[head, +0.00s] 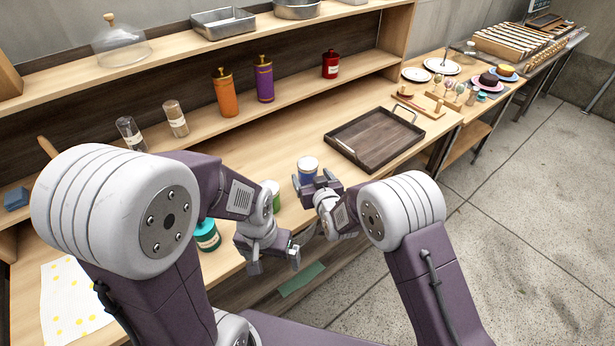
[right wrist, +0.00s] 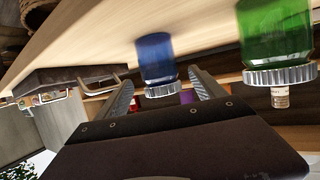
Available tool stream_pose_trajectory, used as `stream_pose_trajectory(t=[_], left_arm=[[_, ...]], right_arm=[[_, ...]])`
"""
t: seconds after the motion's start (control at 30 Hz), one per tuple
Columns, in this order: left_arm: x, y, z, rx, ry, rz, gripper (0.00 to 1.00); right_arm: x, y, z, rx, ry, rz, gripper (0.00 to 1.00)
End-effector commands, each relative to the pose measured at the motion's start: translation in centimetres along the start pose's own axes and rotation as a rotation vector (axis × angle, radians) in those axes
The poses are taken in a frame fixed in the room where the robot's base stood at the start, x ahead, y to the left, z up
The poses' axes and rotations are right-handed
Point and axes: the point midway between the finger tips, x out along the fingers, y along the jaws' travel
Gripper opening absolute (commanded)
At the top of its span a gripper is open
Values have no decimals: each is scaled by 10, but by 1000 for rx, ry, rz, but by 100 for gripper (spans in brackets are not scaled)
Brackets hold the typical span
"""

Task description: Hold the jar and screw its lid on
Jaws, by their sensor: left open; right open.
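A blue jar (head: 307,175) with a pale metal lid (head: 307,162) stands on the counter at the middle of the head view. My right gripper (head: 315,182) is open at the jar's near side. In the right wrist view, which is upside down, the blue jar (right wrist: 155,57) and its ridged lid (right wrist: 162,90) show between the two spread fingers, with gaps at the sides. I cannot tell how tightly the lid sits. My left gripper (head: 275,261) is open and empty, lower and nearer than the jar, by the counter's front edge.
A green jar (head: 273,190) stands left of the blue one, partly hidden by my left arm; its ridged lid shows in the wrist view (right wrist: 280,75). A teal jar (head: 207,237) stands further left. A dark wooden tray (head: 375,137) lies to the right.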

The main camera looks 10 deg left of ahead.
Motion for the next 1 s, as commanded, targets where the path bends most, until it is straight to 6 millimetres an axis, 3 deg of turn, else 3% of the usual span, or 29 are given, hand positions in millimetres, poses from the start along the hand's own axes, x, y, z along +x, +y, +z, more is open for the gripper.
stream_pose_trajectory(t=[0.27,0.6,0.97,1.0], left_arm=[[0,0,0,0,0,0,100],[-1,0,0,0,0,0,100],[-1,0,0,0,0,0,100],[-1,0,0,0,0,0,100]], right_arm=[[3,0,0,0,-1,0,79],[50,1,0,1,1,1,79],[52,1,0,1,0,0,79],[52,1,0,1,0,0,71]])
